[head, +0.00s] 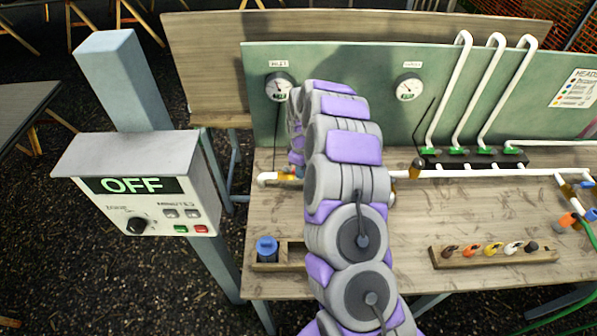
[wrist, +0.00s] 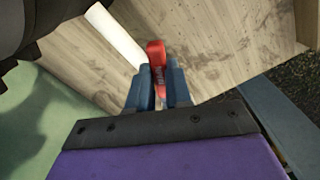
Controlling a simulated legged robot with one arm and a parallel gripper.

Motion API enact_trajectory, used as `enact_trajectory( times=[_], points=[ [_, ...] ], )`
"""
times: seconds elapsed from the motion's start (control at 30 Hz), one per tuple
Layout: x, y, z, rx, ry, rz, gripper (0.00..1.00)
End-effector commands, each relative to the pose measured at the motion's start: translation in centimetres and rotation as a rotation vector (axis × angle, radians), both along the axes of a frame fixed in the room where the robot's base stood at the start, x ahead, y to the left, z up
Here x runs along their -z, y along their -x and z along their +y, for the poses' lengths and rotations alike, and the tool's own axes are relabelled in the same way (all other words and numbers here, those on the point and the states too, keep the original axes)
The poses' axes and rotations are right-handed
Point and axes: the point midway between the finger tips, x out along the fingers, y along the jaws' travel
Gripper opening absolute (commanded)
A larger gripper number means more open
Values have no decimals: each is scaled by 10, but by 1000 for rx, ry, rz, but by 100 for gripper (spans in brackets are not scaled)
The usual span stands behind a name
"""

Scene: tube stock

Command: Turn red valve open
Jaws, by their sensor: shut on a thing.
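A red valve handle (wrist: 157,62) shows in the wrist view, between the two blue fingers of my gripper (wrist: 157,88). My gripper is shut on the handle, with its far end sticking out past the fingertips. A white pipe (wrist: 116,37) runs up to the handle. In the head view my grey and purple arm covers the handle and the gripper; the white pipe (head: 268,179) comes out on both sides of the arm, low along the bench. The valve body is mostly hidden.
The wooden bench (head: 400,222) carries a green back panel (head: 348,68) with two gauges. A rack of coloured pieces (head: 492,257) stands at the right front. A control box reading OFF (head: 142,187) stands left. A blue item (head: 267,249) sits in a wooden tray near the front edge.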

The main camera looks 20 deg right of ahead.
Motion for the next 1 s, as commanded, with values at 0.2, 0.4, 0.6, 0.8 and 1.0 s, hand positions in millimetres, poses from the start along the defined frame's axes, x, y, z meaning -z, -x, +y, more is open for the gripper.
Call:
enact_trajectory(
  times=[0.2, 0.4, 0.6, 0.8, 1.0],
  points=[
    [-2, -12, -9, -187, 3, -8, 0],
    [-1, -19, -12, -328, 1, -6, 0],
    [-1, -25, -14, -423, 0, -6, 0],
    [-1, -28, -15, -471, 0, -6, 0],
    [-2, -29, -15, -485, 1, -6, 0]
  ],
)
